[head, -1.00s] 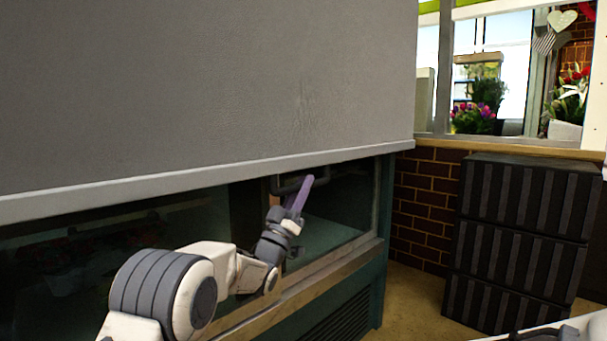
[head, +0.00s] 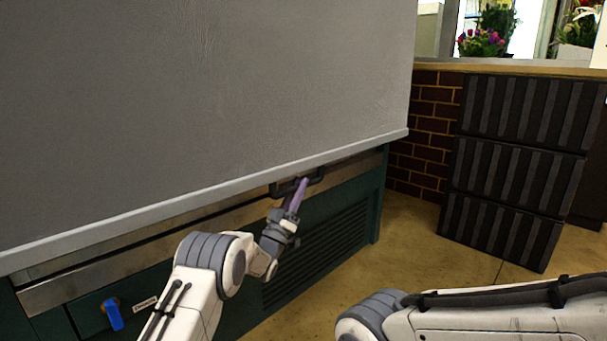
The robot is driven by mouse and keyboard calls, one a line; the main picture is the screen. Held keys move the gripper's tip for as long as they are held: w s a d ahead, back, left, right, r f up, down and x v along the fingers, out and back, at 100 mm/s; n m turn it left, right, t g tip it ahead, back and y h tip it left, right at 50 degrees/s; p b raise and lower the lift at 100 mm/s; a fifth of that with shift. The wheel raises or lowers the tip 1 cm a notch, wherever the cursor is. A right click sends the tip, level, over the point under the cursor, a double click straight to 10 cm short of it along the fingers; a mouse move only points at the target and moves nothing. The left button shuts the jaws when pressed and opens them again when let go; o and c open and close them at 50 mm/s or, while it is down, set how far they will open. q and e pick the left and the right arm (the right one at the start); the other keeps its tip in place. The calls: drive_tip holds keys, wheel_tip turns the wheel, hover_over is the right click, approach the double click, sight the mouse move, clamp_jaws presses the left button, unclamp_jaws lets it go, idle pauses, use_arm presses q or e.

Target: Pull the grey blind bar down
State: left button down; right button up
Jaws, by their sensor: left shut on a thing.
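The grey blind (head: 200,90) hangs across the left and middle of the head view. Its lighter grey bar (head: 150,216) runs along the lower edge, over the front of a dark green cabinet (head: 335,235). A dark handle (head: 317,177) hangs just below the bar, toward its right part. My left gripper (head: 297,188), with purple fingers, is shut on this handle from below. My right arm shows at the lower right, but its gripper is out of view.
Black ribbed crates (head: 515,170) are stacked to the right, before a brick wall (head: 425,135). A blue tap-like lever (head: 113,313) sits low on the cabinet front. The floor (head: 420,240) between cabinet and crates is clear. Flowers (head: 482,42) stand behind the sill.

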use_arm(q)
drive_tip(key=shift+f+b, duration=0.5)
drive_tip(key=shift+f, duration=1.4)
drive_tip(key=shift+f, duration=0.1)
drive_tip(key=c, duration=0.7)
unclamp_jaws()
drive_tip(key=shift+c, duration=0.2)
drive_tip(key=p+v, duration=0.5)
drive_tip(key=v, duration=0.5)
drive_tip(key=shift+s, duration=0.15)
drive_tip(key=shift+f, duration=0.1)
